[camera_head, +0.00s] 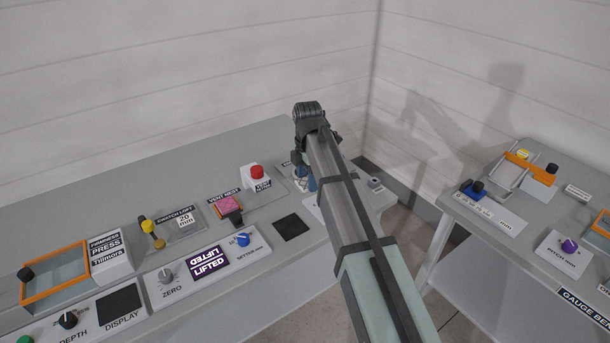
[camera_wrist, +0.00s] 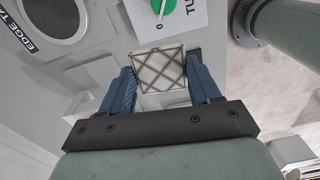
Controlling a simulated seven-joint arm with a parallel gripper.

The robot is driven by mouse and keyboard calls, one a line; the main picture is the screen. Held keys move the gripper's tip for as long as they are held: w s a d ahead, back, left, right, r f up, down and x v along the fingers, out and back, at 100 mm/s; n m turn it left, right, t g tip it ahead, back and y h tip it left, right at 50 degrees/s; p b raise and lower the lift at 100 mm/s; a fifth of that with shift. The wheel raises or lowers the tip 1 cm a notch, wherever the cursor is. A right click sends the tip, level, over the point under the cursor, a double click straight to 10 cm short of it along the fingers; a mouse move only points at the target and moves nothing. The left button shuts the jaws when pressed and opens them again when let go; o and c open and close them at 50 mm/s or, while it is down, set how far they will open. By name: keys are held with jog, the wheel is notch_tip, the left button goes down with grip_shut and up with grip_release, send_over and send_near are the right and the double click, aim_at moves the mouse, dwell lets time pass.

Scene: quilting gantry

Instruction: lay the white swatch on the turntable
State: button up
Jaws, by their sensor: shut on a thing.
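The white swatch (camera_wrist: 160,72), a pale square with a dark criss-cross pattern, sits between the two blue fingers of my gripper (camera_wrist: 161,66) in the wrist view. My gripper is shut on it by opposite sides. In the head view my gripper (camera_head: 306,182) is low at the right end of the long bench, largely hidden by my arm. A round dark grey disc with a pale rim (camera_wrist: 55,15) shows at the upper left of the wrist view, apart from the swatch. I cannot tell for sure that it is the turntable.
A green dial (camera_wrist: 170,6) on a white panel lies just beyond the swatch. A red button (camera_head: 257,172) and a pink swatch (camera_head: 228,203) stand left of my gripper on the grey bench (camera_head: 130,170). A second bench (camera_head: 470,235) is at right, across a gap.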

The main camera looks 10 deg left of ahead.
jog(key=w+a+n, duration=0.1)
jog(key=w+a, duration=0.2)
jog(key=w, duration=1.4)
notch_tip(320, 180, down, 8)
jog(key=shift+a+f, duration=0.1)
jog(key=shift+a, duration=0.05)
jog(key=shift+f, duration=0.1)
jog(key=o, duration=1)
notch_tip(320, 180, up, 12)
jog(key=shift+r, duration=0.2)
jog(key=shift+o, duration=0.2)
